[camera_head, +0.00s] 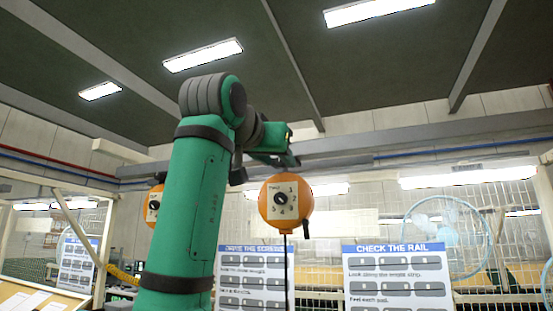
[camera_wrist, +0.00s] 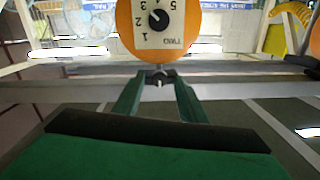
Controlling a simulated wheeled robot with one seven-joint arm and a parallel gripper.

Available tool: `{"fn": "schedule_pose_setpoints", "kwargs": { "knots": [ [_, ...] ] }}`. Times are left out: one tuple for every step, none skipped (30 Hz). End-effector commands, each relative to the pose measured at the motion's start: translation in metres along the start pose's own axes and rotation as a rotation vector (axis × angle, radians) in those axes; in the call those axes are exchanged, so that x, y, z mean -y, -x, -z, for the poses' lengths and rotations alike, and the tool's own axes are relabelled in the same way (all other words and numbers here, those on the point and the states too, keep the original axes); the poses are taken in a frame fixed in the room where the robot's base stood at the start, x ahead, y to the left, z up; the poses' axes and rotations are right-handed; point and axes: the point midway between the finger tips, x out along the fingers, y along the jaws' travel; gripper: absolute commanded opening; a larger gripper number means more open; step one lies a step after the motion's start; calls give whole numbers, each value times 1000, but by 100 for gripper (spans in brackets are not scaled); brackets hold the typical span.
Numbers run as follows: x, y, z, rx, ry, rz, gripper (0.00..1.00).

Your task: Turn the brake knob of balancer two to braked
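Balancer two (camera_head: 268,217) is a round orange housing with a pale plate marked TWO. A black knob (camera_head: 281,198) sits in the middle of the plate with numbers around it. A small dark stub (camera_head: 306,230) sticks out at the housing's lower right; I cannot tell which of the two is the brake knob. In the wrist view balancer two (camera_wrist: 124,20) appears upside down, with its black knob (camera_wrist: 157,19) at the top. My gripper (camera_wrist: 160,82) is open, its green fingers apart just above the housing, around or in front of a small dark fitting (camera_wrist: 160,76). Contact is unclear.
Another orange balancer (camera_head: 152,206) is partly hidden behind my arm at left. A dark line (camera_head: 286,270) hangs below balancer two. Instruction boards (camera_head: 395,262), mesh fencing and a round fan (camera_head: 447,236) stand behind. A grey rail (camera_head: 345,162) runs behind my gripper.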

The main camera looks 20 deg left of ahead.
Motion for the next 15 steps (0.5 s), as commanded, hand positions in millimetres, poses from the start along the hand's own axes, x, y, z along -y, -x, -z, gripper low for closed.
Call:
{"fn": "schedule_pose_setpoints", "kwargs": {
  "knots": [
    [-1,0,0,0,0,-1,38],
    [-1,0,0,0,0,-2,38],
    [-2,0,0,0,0,-2,28],
    [-2,0,0,0,0,-2,21],
    [-2,0,0,0,0,-2,14],
    [-2,0,0,0,0,-2,4],
    [-2,0,0,0,0,-2,0],
    [-1,0,0,0,0,-2,0],
    [-1,0,0,0,0,-2,0],
    [-1,0,0,0,0,-2,0],
    [-1,0,0,0,-1,-2,0],
    [-1,0,0,0,-2,-2,0],
    [-1,0,0,0,-5,-2,0],
    [-1,0,0,0,-8,-1,0],
    [-1,0,0,0,-14,-1,0]
  ]
}}
